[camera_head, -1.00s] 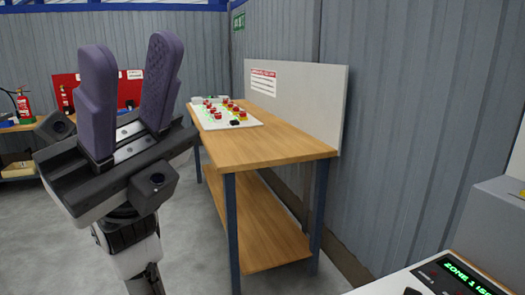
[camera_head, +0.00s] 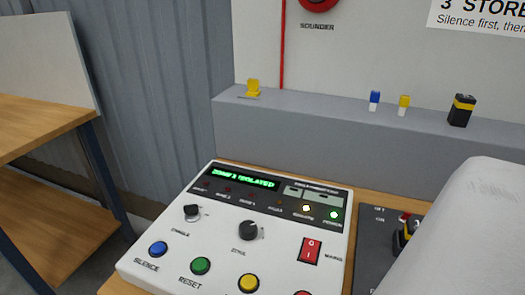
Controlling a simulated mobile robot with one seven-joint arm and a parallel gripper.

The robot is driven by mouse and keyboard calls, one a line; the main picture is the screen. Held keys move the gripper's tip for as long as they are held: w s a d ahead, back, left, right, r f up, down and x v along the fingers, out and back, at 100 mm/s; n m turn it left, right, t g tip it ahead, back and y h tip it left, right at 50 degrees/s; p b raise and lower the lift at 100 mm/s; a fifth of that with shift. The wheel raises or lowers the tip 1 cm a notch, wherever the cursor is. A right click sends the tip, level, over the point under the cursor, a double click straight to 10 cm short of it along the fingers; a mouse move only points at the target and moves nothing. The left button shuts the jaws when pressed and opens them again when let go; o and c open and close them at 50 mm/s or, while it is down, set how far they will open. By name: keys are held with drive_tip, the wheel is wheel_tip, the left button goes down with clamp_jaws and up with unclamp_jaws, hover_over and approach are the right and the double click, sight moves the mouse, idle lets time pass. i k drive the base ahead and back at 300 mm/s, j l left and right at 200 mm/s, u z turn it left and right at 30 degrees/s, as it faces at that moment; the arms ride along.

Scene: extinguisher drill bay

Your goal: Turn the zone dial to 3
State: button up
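The white alarm panel (camera_head: 160,251) stands on a wooden bench in front of me. Its black round dial (camera_head: 250,231), with a small blurred label that may read ZONE, sits mid-panel. The dial's pointer and number marks are too small to read. The green display (camera_head: 245,179) seems to read ZONE 1 ISOLATED. A smaller key-like knob (camera_head: 192,212) is to the dial's left. My gripper is not in view, and nothing is touching the dial.
Blue (camera_head: 158,249), green (camera_head: 201,266) and yellow (camera_head: 249,283) buttons lie in front of the dial, a red rocker switch (camera_head: 311,250) right of it. A grey ledge (camera_head: 320,150) rises behind. A large pale shape covers the lower right. Another workbench (camera_head: 45,130) stands left.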

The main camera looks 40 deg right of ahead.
sight(248, 231)
drive_tip(key=j+z, duration=0.1)
drive_tip(key=z, duration=0.25)
drive_tip(key=j+z, duration=0.1)
drive_tip(key=z, duration=0.3)
drive_tip(key=j+z, duration=0.1)
drive_tip(key=z, duration=0.25)
drive_tip(key=k+l, duration=0.05)
